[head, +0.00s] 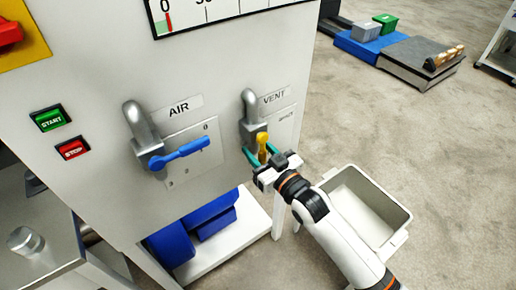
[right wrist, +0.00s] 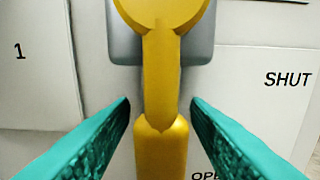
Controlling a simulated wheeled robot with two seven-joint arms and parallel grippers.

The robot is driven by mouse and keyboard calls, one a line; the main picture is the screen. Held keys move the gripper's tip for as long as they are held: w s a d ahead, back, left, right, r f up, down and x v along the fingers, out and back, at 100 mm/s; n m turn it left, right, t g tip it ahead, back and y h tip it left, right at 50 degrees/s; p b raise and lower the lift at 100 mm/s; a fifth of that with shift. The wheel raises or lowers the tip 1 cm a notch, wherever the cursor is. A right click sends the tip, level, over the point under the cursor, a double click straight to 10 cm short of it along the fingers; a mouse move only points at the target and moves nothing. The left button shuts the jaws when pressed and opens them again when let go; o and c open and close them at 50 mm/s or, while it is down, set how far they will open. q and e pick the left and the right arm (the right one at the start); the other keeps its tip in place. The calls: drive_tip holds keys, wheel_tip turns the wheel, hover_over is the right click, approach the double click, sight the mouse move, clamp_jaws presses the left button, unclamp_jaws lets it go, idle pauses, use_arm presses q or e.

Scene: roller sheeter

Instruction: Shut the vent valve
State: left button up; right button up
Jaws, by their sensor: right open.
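The vent valve's yellow handle (head: 263,142) sits below a grey pipe elbow (head: 250,105) under the VENT label, on the white panel's right side. In the right wrist view the yellow handle (right wrist: 160,135) hangs straight down toward the partly hidden OPEN mark. The SHUT mark (right wrist: 288,79) is to its right. My right gripper (head: 261,153) is open at the handle. In the right wrist view its teal fingers (right wrist: 160,105) stand one on each side of the handle, with gaps visible. My left gripper is not in view.
The blue AIR lever (head: 182,153) is left of the vent valve, pointing right and slightly up. START (head: 50,118) and STOP (head: 72,149) buttons are farther left. A pale bin (head: 393,242) stands on the floor by my right arm. A metal table (head: 50,255) is at lower left.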

drive_tip(key=shift+w+a, duration=0.1)
drive_tip(key=shift+w, duration=0.05)
drive_tip(key=shift+c, duration=0.4)
clamp_jaws()
